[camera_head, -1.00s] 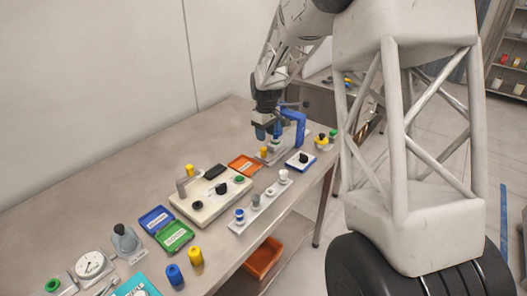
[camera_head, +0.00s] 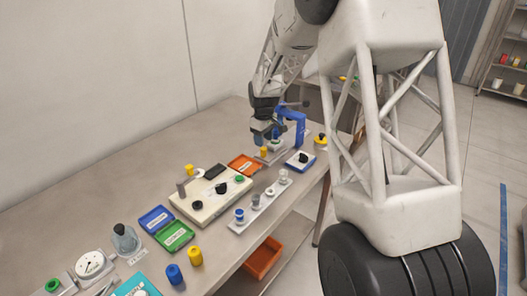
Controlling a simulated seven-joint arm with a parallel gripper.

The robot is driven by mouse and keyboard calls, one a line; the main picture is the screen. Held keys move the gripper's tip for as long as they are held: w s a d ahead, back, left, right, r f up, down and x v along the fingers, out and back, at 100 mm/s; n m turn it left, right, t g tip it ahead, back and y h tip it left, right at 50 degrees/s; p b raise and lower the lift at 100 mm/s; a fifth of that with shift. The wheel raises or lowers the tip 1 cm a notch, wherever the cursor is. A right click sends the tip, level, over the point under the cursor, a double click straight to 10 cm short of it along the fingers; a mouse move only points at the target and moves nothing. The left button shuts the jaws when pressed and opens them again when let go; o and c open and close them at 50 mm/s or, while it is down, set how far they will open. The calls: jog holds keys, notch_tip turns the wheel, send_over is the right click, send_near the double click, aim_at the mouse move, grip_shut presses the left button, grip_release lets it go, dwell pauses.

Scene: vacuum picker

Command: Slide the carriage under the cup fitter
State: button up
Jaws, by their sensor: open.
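The cup fitter (camera_head: 293,125) is a blue frame with a dark lever at its top, standing at the far end of the bench. The carriage (camera_head: 275,146) appears as a small grey piece low at its left foot; my gripper partly hides it, so I cannot tell its exact position under the fitter. My gripper (camera_head: 267,135) points down just left of the blue frame, above or at the carriage. Its jaws are open. At this size I cannot tell whether they touch the carriage.
A yellow cylinder (camera_head: 264,152) stands close in front of my gripper. A blue-and-white block with a black knob (camera_head: 303,158) sits to the right. An orange tray (camera_head: 244,165), a cream control box (camera_head: 210,204) and a grey strip with several cups (camera_head: 258,208) lie nearer.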

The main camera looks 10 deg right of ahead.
aim_at(264, 149)
jog(key=shift+f, duration=2.95)
jog(key=shift+c, duration=0.2)
grip_shut()
